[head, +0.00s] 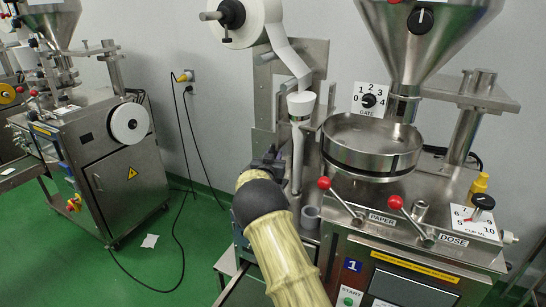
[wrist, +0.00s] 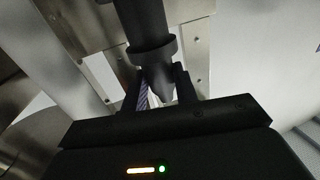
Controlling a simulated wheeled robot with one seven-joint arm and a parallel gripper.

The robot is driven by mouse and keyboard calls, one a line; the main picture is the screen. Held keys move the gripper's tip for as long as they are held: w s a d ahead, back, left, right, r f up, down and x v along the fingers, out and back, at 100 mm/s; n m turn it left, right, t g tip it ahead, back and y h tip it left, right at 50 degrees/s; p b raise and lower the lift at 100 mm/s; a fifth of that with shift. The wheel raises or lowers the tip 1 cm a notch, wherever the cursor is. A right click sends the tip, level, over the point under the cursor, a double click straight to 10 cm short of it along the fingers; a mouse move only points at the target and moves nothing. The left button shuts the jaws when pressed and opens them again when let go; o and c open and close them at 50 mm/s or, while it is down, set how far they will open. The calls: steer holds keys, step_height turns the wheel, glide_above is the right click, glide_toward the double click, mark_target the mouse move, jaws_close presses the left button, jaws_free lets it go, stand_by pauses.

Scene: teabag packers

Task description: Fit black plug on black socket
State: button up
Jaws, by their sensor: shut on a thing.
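My gripper (head: 268,160) is at the front left of the near machine, beside its upright steel tube. In the wrist view, its two dark fingers (wrist: 158,92) are shut on a dark round piece with a collar (wrist: 150,45), which seems to be the black plug. Its narrower end tapers between the fingers. A striped strip shows beside the left finger. In the head view the held piece is too small and hidden to make out. I cannot pick out the black socket for sure in either view.
The near machine has a round steel pan (head: 372,150), red-knobbed levers (head: 397,203) and a paper roll (head: 240,18) above. A wall outlet (head: 185,77) with dark cables hangs behind. A second machine (head: 125,165) stands left. Green floor (head: 205,240) between them is mostly clear.

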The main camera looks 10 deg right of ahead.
steer(key=shift+f+b, duration=1.4)
steer(key=shift+f, duration=0.55)
steer(key=o, duration=1.1)
steer(key=shift+f, duration=0.1)
steer(key=shift+s+f, duration=0.1)
steer(key=shift+s, duration=0.05)
steer(key=b+v, duration=0.1)
steer(key=v, duration=0.7)
steer(key=b+v, duration=0.1)
steer(key=v, duration=0.8)
steer(key=shift+a+r+b, duration=0.1)
steer(key=shift+r+b, duration=0.15)
steer(key=shift+b, duration=0.05)
